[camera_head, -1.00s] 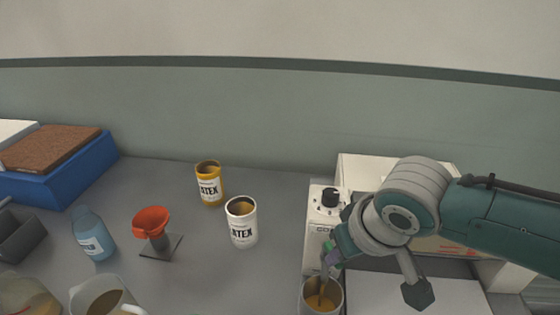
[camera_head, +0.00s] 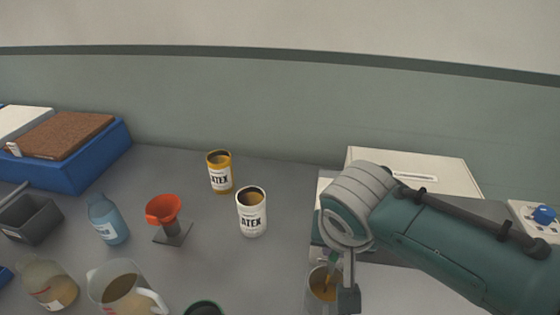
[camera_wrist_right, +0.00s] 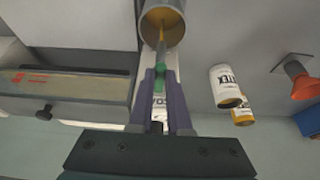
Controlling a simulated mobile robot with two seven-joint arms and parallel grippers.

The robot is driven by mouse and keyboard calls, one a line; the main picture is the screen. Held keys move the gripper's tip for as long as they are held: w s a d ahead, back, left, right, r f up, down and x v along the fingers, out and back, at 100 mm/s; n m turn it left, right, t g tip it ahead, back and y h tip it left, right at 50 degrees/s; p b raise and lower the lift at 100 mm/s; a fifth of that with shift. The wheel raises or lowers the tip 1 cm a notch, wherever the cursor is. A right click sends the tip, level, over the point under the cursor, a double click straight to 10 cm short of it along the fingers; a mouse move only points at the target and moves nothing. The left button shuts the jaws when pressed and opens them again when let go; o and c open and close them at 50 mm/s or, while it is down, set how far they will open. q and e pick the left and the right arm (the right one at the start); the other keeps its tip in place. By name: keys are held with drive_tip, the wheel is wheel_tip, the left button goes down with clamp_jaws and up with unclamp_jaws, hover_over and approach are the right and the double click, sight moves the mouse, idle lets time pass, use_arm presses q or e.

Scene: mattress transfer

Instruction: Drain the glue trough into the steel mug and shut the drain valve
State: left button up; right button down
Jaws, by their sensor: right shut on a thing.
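My right gripper (camera_head: 333,262) comes down from the right arm over a grey steel mug (camera_head: 311,290). In the right wrist view its purple jaws (camera_wrist_right: 161,82) are shut on a thin green-ended piece (camera_wrist_right: 159,77). A narrow amber length runs from that piece to the steel mug (camera_wrist_right: 182,30); I cannot tell whether it is a stick or a glue stream. The mug's inside is amber. I cannot make out the glue trough or the drain valve with certainty; my right wrist hides much of the white device behind the mug. My left gripper is not in view.
A white LATEX can (camera_head: 252,222), a yellow can (camera_head: 220,183), a red funnel on a stand (camera_head: 163,208) and a blue bottle (camera_head: 108,220) stand left of the mug. Jugs (camera_head: 125,290) are in front. A white box (camera_head: 440,171) is behind my arm.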

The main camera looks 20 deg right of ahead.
drive_tip(key=c, duration=1.1)
unclamp_jaws()
drive_tip(key=shift+c, duration=0.2)
drive_tip(key=p+v, duration=0.2)
drive_tip(key=v, duration=0.8)
